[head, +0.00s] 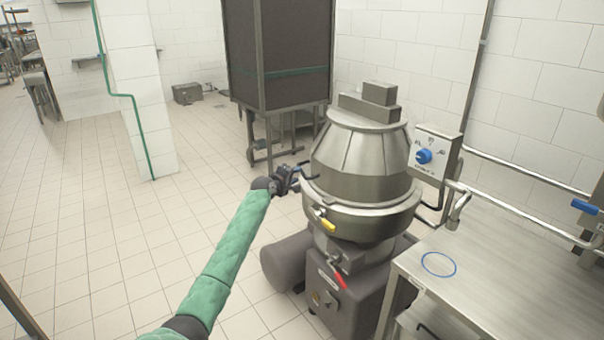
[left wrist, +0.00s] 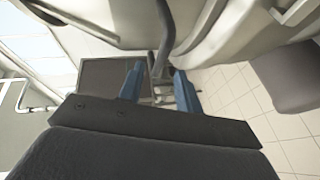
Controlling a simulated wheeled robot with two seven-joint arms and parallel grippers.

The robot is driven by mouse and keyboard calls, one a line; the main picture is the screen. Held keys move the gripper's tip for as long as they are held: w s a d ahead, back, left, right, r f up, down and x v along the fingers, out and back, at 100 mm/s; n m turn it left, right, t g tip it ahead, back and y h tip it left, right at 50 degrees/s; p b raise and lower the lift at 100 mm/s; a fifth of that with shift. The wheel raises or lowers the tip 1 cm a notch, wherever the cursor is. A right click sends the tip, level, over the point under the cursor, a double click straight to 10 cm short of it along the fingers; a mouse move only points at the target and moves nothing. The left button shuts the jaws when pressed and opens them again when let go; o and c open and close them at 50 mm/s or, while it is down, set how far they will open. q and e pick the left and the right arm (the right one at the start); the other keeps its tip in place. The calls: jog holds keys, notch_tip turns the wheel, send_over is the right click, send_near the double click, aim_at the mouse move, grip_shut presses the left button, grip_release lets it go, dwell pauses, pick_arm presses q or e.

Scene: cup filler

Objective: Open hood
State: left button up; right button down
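The hood (head: 355,150) is a conical metal cover on the round bowl of the grey machine (head: 345,295). It sits down on the bowl's rim and looks closed. A thin dark handle bar sticks out on the hood's left side; it shows in the left wrist view (left wrist: 166,38). My left gripper (head: 299,174) is at that side of the hood, by the handle. In the left wrist view my left gripper's blue fingers (left wrist: 158,80) are apart, with the bar's end between or just beyond their tips; contact cannot be told. My right gripper is not in view.
A control box with a blue knob (head: 424,156) stands right of the hood. A metal table (head: 500,280) with a blue ring mark is at the front right. A tall dark cabinet (head: 285,50) stands behind. The tiled floor (head: 90,230) on the left is clear.

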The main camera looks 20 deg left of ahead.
aim_at(302, 172)
pick_arm(q)
jog(key=shift+x, duration=2.75)
grip_shut()
